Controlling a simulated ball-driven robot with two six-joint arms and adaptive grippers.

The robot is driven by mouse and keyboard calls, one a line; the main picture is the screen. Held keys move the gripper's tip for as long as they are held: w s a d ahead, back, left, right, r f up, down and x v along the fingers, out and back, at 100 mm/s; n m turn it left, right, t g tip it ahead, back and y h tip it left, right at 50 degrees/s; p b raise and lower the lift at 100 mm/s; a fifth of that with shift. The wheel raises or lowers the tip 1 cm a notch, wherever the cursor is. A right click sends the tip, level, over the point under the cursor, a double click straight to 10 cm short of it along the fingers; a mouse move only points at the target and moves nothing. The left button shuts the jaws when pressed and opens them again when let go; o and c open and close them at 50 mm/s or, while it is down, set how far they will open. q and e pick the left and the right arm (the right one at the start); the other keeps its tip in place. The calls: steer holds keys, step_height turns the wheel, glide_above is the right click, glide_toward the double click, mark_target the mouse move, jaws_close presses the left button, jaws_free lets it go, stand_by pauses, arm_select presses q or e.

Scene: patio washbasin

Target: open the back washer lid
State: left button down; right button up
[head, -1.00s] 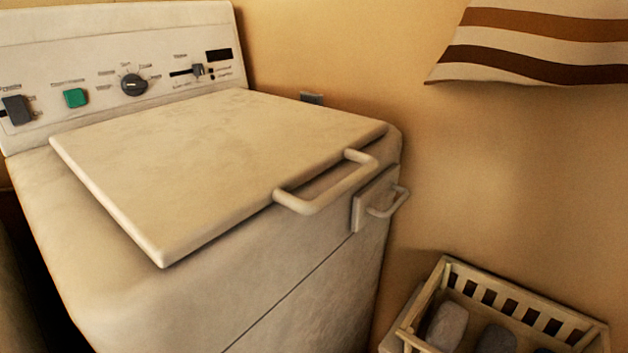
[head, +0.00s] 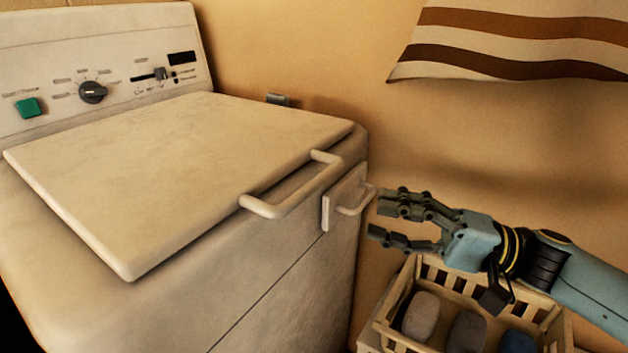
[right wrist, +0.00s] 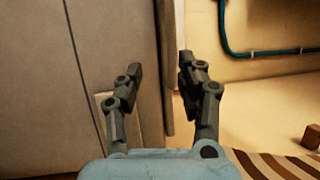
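The washer (head: 270,280) fills the left of the head view. Its cream lid (head: 190,165) lies closed on top. A bar handle (head: 293,190) sticks out from the lid's front right edge. My right gripper (head: 378,212) is open and empty, to the right of the lid handle and close by the small side handle. The right wrist view shows its two dark fingers (right wrist: 160,72) apart with nothing clearly held, near the washer's side (right wrist: 115,40). My left gripper is not in view.
A small door with its own handle (head: 358,200) sits on the washer's front. A slatted crate (head: 385,318) with several rounded items stands below my right gripper. A control panel (head: 110,75) runs along the washer's back. A striped cloth (head: 520,45) hangs upper right.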

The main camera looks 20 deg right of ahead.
mark_target(320, 186)
steer(key=shift+n, duration=0.4)
steer(key=p+x, duration=0.1)
steer(key=x, duration=0.2)
steer(key=r+x, duration=0.1)
steer(key=x, duration=0.3)
steer(key=p+x, duration=0.1)
steer(key=x, duration=0.3)
steer(key=shift+w+d+r+p, duration=0.2)
steer(key=shift+d+r+p, duration=0.1)
steer(key=shift+d+r, duration=0.1)
jaws_close()
